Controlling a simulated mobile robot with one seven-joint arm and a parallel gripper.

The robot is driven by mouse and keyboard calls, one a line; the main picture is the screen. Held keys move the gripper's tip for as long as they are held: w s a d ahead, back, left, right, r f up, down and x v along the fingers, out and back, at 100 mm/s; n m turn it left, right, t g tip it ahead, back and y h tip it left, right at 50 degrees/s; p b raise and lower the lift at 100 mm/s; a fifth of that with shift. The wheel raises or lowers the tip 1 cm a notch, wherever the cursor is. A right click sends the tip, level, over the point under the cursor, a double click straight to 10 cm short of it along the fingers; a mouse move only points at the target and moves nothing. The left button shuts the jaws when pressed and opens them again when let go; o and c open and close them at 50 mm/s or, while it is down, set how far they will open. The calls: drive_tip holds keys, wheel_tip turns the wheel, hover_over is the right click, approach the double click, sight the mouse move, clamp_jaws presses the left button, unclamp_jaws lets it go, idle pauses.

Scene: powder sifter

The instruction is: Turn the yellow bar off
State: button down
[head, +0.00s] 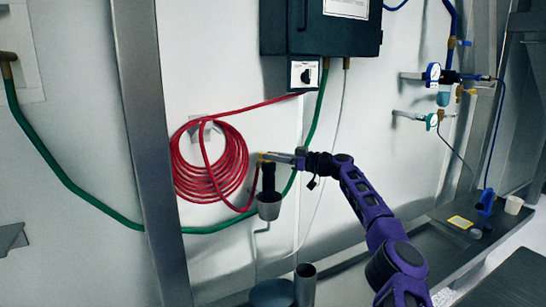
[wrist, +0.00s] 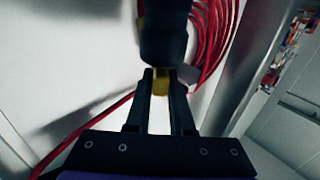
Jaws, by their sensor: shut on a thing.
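The yellow bar (head: 264,156) sits at the top of an upright black fitting (head: 268,178) in the head view, in front of the wall. Only its small yellow end shows there. In the wrist view a short piece of the yellow bar (wrist: 160,84) shows between the two black fingers, below the dark fitting (wrist: 163,35). My gripper (head: 280,158) reaches in from the right, and its fingers (wrist: 161,77) are shut on the yellow bar. The rest of the bar is hidden by the fitting and fingers.
A coiled red hose (head: 228,165) hangs on the wall just left of the fitting. A grey cup (head: 269,207) is under the fitting. A dark control box (head: 335,32) is above, a metal post (head: 146,130) stands at left, and grey containers (head: 305,285) are below.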

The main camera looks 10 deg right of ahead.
drive_tip(key=c, duration=0.8)
unclamp_jaws()
drive_tip(key=shift+d, duration=0.1)
drive_tip(key=b+v, duration=0.2)
drive_tip(key=v, duration=1.5)
drive_tip(key=shift+s, duration=0.15)
